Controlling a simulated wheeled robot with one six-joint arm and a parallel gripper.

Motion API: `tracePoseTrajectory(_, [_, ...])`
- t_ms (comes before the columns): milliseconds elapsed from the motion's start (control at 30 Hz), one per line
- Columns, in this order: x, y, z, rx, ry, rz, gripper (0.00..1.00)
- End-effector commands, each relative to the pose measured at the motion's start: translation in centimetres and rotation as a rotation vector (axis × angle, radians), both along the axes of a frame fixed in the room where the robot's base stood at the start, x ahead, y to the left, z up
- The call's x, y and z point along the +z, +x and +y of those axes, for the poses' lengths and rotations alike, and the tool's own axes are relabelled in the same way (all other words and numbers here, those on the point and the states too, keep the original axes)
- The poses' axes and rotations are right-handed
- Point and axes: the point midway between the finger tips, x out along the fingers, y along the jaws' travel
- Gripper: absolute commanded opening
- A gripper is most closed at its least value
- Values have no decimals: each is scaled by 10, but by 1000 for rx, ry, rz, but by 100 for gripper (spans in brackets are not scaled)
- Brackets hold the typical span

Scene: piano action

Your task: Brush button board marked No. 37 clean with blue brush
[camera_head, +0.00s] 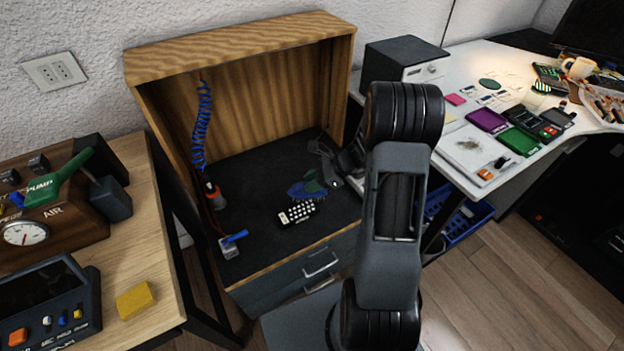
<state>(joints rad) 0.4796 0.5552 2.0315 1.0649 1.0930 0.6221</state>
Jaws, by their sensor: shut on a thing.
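The button board (297,213), dark with rows of small white buttons, lies on the dark floor of the open wooden booth. Its number is too small to read. The blue brush (304,191), with a dark green part on top, is just behind the board, at its upper right edge. I cannot tell whether its bristles touch the board. My gripper (324,174) is at the brush's right side, shut on it. My arm comes in from the right and partly hides the gripper and the booth's right side.
A blue coiled hose (203,125) hangs at the booth's left, above an orange and grey tool (215,197). A small blue-handled device (232,243) sits at the front left. Benches with equipment flank the booth. The booth floor left of the board is mostly clear.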

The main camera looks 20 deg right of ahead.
Motion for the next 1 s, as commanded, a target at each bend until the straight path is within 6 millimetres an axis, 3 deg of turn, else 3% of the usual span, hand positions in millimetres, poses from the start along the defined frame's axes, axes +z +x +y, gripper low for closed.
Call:
tracePoseTrajectory(767, [-77, 0, -5, -16, 1, 1, 0])
tracePoseTrajectory(1000, [-74, 1, -25, -10, 0, -2, 0])
